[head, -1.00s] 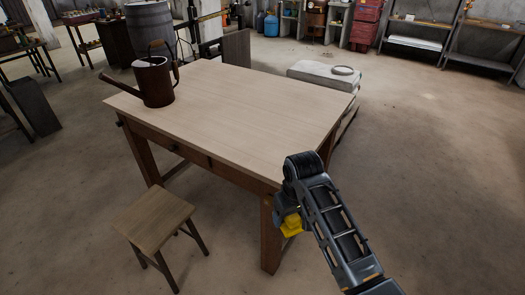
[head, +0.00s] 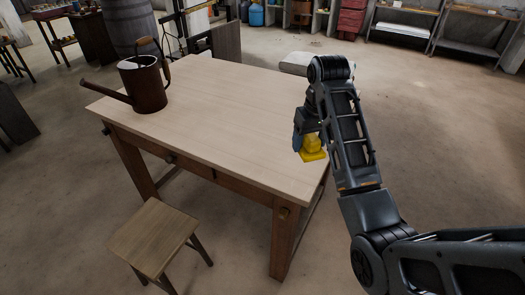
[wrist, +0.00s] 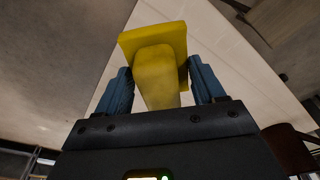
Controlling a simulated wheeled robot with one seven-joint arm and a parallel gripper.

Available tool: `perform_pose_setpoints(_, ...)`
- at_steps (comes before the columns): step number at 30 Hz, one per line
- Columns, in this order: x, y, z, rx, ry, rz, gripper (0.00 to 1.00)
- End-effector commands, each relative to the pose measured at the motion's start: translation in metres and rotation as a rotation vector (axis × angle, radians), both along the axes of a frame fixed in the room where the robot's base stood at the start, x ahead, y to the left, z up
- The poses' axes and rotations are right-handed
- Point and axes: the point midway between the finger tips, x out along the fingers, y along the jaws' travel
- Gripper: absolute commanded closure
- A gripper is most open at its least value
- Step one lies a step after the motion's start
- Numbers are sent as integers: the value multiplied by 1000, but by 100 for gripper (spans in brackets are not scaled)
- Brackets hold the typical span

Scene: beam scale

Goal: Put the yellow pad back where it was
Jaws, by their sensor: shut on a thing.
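The yellow pad (head: 313,154) is a flat square plate with a thicker block as its grip. My gripper (head: 307,141) is shut on that block, with the plate hanging below the fingers. In the head view the pad shows over the right edge of the wooden table (head: 215,95); I cannot tell its exact height above the top. In the wrist view, the pad (wrist: 155,60) sits between the two blue fingers (wrist: 158,88), with the pale tabletop (wrist: 215,35) behind it.
A brown watering can (head: 145,85) stands at the table's far left. A wooden stool (head: 155,235) is at the front left on the floor. A pale slab (head: 297,63) lies beyond the table. Most of the tabletop is bare.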

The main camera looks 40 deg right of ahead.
Motion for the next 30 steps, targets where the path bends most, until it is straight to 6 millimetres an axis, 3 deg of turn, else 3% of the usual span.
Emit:
perform_pose_setpoints(5,12,1,-10,-1,-1,2,56)
perform_pose_setpoints(19,100,9,-59,0,1,2,56)
perform_pose_setpoints(24,114,10,-68,0,-1,0,56)
perform_pose_setpoints(30,116,11,-86,0,3,0,56)
